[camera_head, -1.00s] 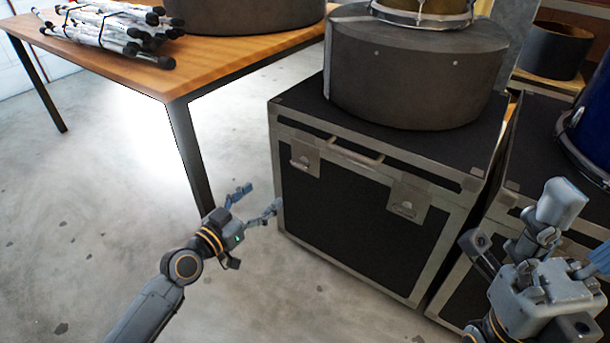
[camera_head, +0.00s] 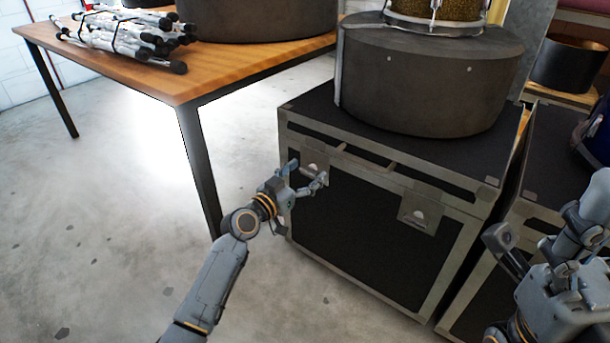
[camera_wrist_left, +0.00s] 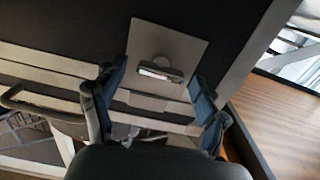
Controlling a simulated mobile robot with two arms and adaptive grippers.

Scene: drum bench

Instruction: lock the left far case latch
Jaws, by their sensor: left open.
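The black flight case (camera_head: 365,235) has two metal latches on its front. The left latch (camera_head: 316,166) is partly covered by my left gripper (camera_head: 306,174). The right latch (camera_head: 420,215) is uncovered. My left gripper is open, fingers spread in front of the left latch. In the left wrist view, the latch's square plate (camera_wrist_left: 166,45) and small raised tab (camera_wrist_left: 160,72) show between and beyond the fingertips; nothing is gripped. I cannot tell whether the fingers touch the latch. My right gripper (camera_head: 540,250) is at the right edge, partly cut off, its opening unclear.
A grey round drum case (camera_head: 430,85) stands on the flight case. A handle (camera_head: 365,163) sits between the latches. A wooden table (camera_head: 200,75) with bundled stands (camera_head: 120,38) is at left. Another case is close on the right. The floor in front is clear.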

